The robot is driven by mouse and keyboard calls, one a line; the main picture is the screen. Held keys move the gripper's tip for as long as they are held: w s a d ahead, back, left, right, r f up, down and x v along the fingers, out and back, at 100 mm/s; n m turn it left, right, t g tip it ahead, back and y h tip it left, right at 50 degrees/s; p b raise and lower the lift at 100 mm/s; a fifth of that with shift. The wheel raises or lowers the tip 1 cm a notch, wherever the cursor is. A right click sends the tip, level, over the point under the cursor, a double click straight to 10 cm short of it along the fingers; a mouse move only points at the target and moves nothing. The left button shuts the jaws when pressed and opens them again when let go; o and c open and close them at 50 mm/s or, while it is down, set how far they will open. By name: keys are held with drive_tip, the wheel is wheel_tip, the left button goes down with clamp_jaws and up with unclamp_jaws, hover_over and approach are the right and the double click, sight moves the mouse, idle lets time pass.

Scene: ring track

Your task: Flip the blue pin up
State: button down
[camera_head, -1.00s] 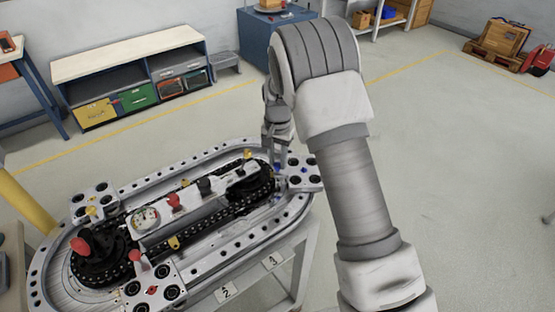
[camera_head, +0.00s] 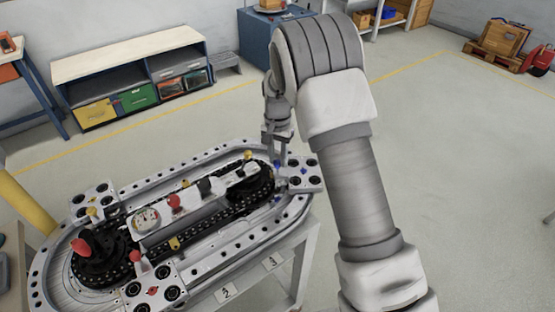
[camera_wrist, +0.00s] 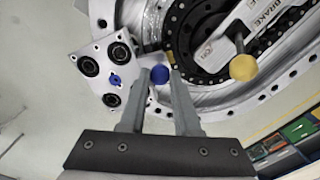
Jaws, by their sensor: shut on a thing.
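The blue pin (camera_wrist: 160,75) shows as a round blue knob between my fingertips in the wrist view. It is beside a pale corner plate at the edge of the ring track. My gripper (camera_wrist: 157,80) is shut on this knob, with one finger on each side. In the head view my gripper (camera_head: 279,162) points down at the right end of the ring track (camera_head: 295,212). The blue knob (camera_head: 277,164) is small and partly hidden by the fingers there. The pin's shaft is hidden, so I cannot tell its exact tilt.
The corner plate (camera_wrist: 97,62) carries black round sockets and a blue mark (camera_wrist: 115,80). A yellow knob (camera_wrist: 243,67) stands to the right in the wrist view. Red knobs, a gauge (camera_head: 146,219) and chain wheels fill the track's middle.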

sight(277, 161)
drive_tip(key=shift+r, duration=0.25)
drive_tip(key=c, duration=0.6)
unclamp_jaws()
wheel_tip(277, 161, up, 17)
drive_tip(key=shift+r, duration=0.2)
